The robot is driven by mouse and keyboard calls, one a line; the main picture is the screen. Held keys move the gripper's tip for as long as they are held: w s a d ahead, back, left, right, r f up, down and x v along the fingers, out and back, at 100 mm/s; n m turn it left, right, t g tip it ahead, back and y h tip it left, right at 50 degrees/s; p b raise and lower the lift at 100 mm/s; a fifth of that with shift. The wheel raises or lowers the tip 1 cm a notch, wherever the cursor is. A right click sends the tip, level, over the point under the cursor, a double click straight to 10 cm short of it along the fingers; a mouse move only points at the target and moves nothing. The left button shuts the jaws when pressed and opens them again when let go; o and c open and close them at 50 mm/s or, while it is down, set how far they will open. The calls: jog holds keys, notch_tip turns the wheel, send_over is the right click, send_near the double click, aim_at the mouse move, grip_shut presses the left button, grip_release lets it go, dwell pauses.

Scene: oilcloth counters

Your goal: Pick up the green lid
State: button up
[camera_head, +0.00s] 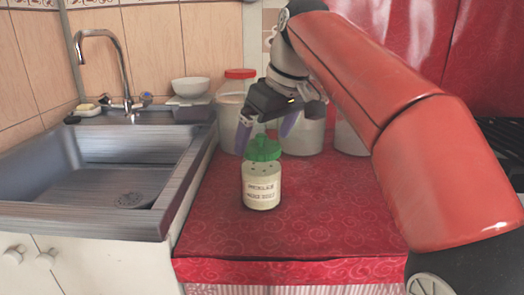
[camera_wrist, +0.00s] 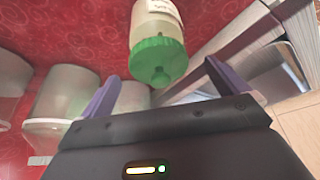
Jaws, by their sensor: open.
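The green lid (camera_head: 263,149) tops a pale labelled jar (camera_head: 261,190) that stands upright on the red counter. In the wrist view the green lid (camera_wrist: 158,61) faces the camera, just beyond and between my fingertips, with the jar (camera_wrist: 155,20) behind it. My gripper (camera_head: 268,130) is just above the lid in the head view, with its purple fingers apart. In the wrist view my gripper (camera_wrist: 162,82) is open, with nothing between its fingers.
The red patterned counter (camera_head: 310,220) is clear in front and right of the jar. A large jar with a red lid (camera_head: 240,74) and other pale containers (camera_head: 305,136) stand behind. A metal sink (camera_head: 100,170) with a tap (camera_head: 125,75) lies left. A white bowl (camera_head: 190,86) sits behind it.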

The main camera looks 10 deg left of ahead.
jog(key=shift+x, duration=0.8)
jog(key=shift+w, duration=0.1)
jog(key=shift+c, duration=0.5)
jog(key=c, duration=0.9)
jog(key=shift+c, duration=0.2)
jog(key=shift+r, duration=0.15)
